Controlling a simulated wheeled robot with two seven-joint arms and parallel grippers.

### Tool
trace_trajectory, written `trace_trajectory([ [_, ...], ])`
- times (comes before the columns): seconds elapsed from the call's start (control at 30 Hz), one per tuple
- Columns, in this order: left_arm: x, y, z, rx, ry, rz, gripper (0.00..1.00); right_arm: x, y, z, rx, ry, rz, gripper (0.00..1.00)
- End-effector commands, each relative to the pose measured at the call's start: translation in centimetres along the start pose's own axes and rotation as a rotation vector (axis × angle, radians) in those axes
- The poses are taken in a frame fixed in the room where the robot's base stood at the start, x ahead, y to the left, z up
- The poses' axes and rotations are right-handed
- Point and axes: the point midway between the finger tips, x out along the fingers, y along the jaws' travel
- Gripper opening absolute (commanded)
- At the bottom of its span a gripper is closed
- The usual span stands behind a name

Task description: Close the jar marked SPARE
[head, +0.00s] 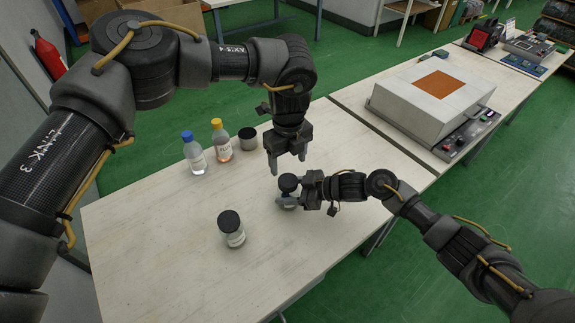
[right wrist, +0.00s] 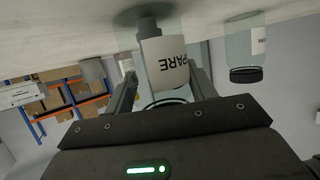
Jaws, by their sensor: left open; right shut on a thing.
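The jar marked SPARE (right wrist: 168,65) is glass with a white label; its lettering looks inverted in the right wrist view. In the head view its glass lower part (head: 286,203) shows at the table. A dark round cap (head: 288,183) shows at its top; I cannot tell how it is seated. My right gripper (head: 299,192) comes from the right and is shut on the jar, one finger on each side. My left gripper (head: 288,165) points down, open and empty, just above the cap. The right gripper's body hides part of the jar in the wrist view.
A second jar with a black lid (head: 231,228) stands nearer on the left. A blue-capped bottle (head: 195,155), a yellow-capped bottle (head: 221,143) and a dark pot (head: 248,139) stand behind. The front of the table (head: 160,260) is bare. A grey box (head: 430,90) sits on the right.

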Motion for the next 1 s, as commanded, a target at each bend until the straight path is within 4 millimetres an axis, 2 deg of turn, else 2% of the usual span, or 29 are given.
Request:
trace_trajectory([
  [0.13, -1.0, 0.1, 0.0, -0.042, -0.001, 0.003, 0.68, 0.0, 0.0, 0.0, 0.0, 0.001, 0.0, 0.0],
  [0.47, -0.7, 0.1, -0.1, -0.043, 0.001, 0.004, 0.68, 0.0, 0.0, 0.0, 0.0, 0.001, 0.0, 0.0],
  [1.0, 6.1, 0.2, -0.1, -0.043, 0.002, 0.005, 0.68, 0.0, 0.0, 0.0, 0.0, 0.001, 0.0, 0.0],
])
